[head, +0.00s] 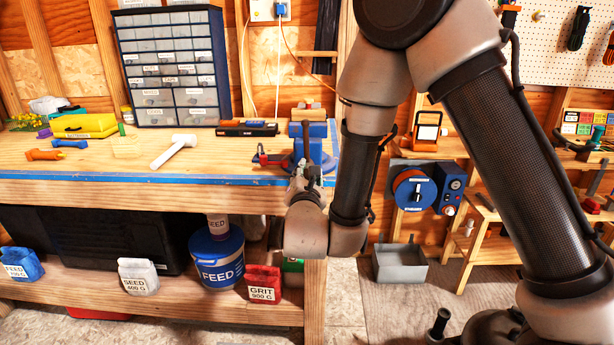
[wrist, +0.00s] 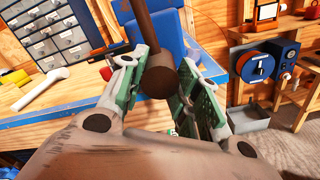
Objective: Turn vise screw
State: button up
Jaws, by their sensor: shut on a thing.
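The blue vise (head: 316,148) stands on the workbench near its right front corner; its blue body also fills the upper middle of the wrist view (wrist: 160,45). A dark brown screw part with a round knob end (wrist: 158,82) points toward me from the vise. My gripper (wrist: 160,85) has its green-padded fingers on either side of this knob and is shut on it. In the head view my gripper (head: 306,180) is at the bench's front edge, small and partly hidden by my arm.
On the workbench (head: 90,190) lie a white mallet (head: 174,150), a yellow case (head: 84,126) and a drawer cabinet (head: 172,65). A blue feed bucket (head: 217,258) stands on the shelf below. A grey bin (head: 400,263) sits on the floor right of the bench.

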aim_at(306, 134)
jog(key=shift+s+f, duration=0.15)
jog(key=shift+f, duration=0.05)
jog(key=o, duration=1.1)
jog(key=shift+a, duration=0.1)
jog(key=shift+c, duration=0.2)
jog(key=shift+r, duration=0.1)
notch_tip(306, 134, up, 10)
jog(key=shift+r, duration=0.1)
